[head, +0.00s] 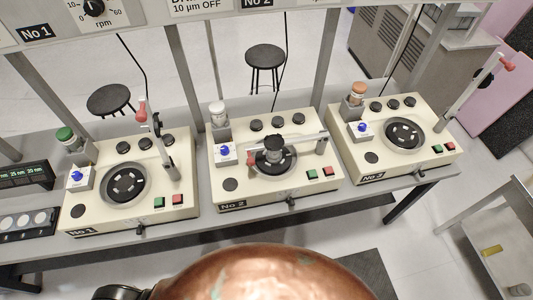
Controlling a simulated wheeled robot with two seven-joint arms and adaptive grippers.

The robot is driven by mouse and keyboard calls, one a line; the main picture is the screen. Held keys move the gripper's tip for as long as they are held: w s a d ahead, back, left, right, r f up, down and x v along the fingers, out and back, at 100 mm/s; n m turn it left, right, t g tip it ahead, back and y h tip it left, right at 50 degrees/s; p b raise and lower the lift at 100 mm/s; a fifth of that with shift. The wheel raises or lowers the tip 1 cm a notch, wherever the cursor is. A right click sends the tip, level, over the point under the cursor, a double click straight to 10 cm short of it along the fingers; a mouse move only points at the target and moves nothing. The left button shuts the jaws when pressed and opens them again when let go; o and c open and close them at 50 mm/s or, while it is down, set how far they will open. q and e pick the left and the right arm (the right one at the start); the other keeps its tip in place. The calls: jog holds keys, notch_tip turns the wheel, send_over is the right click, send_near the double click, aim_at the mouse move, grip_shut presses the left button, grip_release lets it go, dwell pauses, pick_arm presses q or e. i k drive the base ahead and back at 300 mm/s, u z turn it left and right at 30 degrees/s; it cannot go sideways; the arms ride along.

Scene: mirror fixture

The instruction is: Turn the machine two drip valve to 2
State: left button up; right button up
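Machine two (290,193), a cream box labelled No 2, stands in the middle of the bench. A small white block on its left side carries a blue knob (224,149), which looks like the drip valve. The knob's marks and setting are too small to read. A bottle with a pale cap (217,108) stands behind the block. A dark round plate (272,160) on the machine has a black-knobbed piece on it and an arm with a red end across it. Neither of my grippers is in view.
Machine one (105,215) with a green-capped bottle stands to the left, and machine three (400,165) with an orange-capped bottle to the right. Both have similar blue knobs. Grey uprights (187,75) rise behind the bench. Black stools (265,55) stand beyond it.

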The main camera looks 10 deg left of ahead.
aim_at(224, 151)
jog(key=u, duration=0.05)
jog(key=k, duration=0.9)
jog(key=z, duration=0.15)
jog(key=i, duration=0.75)
jog(key=u, duration=1.05)
jog(key=i, duration=0.65)
jog(key=u, duration=0.75)
